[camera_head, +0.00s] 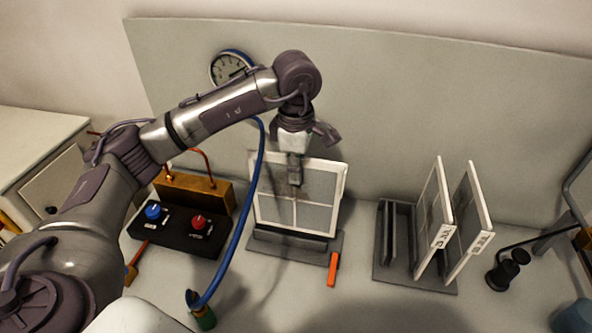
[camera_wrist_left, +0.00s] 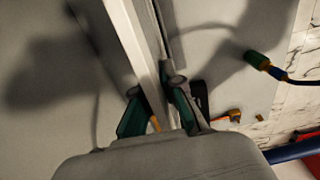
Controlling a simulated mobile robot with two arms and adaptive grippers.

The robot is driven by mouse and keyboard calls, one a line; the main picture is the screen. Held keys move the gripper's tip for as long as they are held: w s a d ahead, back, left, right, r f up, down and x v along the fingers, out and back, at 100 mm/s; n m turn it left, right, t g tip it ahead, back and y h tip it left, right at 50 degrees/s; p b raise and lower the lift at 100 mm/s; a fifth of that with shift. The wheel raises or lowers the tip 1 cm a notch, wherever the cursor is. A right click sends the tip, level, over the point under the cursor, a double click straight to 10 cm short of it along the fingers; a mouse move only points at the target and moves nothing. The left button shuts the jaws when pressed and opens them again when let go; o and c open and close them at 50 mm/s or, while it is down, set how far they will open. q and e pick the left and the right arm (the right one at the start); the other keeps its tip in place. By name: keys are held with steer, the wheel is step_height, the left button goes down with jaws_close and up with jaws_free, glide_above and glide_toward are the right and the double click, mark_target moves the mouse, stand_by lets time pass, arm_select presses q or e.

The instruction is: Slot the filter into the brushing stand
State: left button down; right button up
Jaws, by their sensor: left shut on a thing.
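The filter (camera_head: 322,190), a white frame with grey mesh, stands nearly upright at the brushing stand (camera_head: 262,246), a grey base with a dark bar. Its lower edge is behind the dark bar; I cannot tell whether it is fully seated. My left gripper (camera_head: 295,180) is shut on the filter's upper part from above. In the left wrist view, the fingers (camera_wrist_left: 158,100) clasp the white frame (camera_wrist_left: 130,40) from both sides. My right gripper is not in view.
A grey rack (camera_head: 385,272) at the right holds two upright white-framed panels (camera_head: 468,222). A black box (camera_head: 180,235) with blue and red knobs is at the left. A blue hose (camera_head: 243,215) runs close by the stand's left side. An orange-handled tool (camera_head: 333,270) lies at the stand's front right.

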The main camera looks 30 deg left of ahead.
arm_select(q)
steer(key=shift+f+b, duration=1.7)
steer(key=shift+f, duration=0.4)
steer(key=c, duration=1.3)
jaws_free()
steer(key=shift+r, duration=0.1)
steer(key=shift+o, duration=0.5)
step_height(320, 180, up, 12)
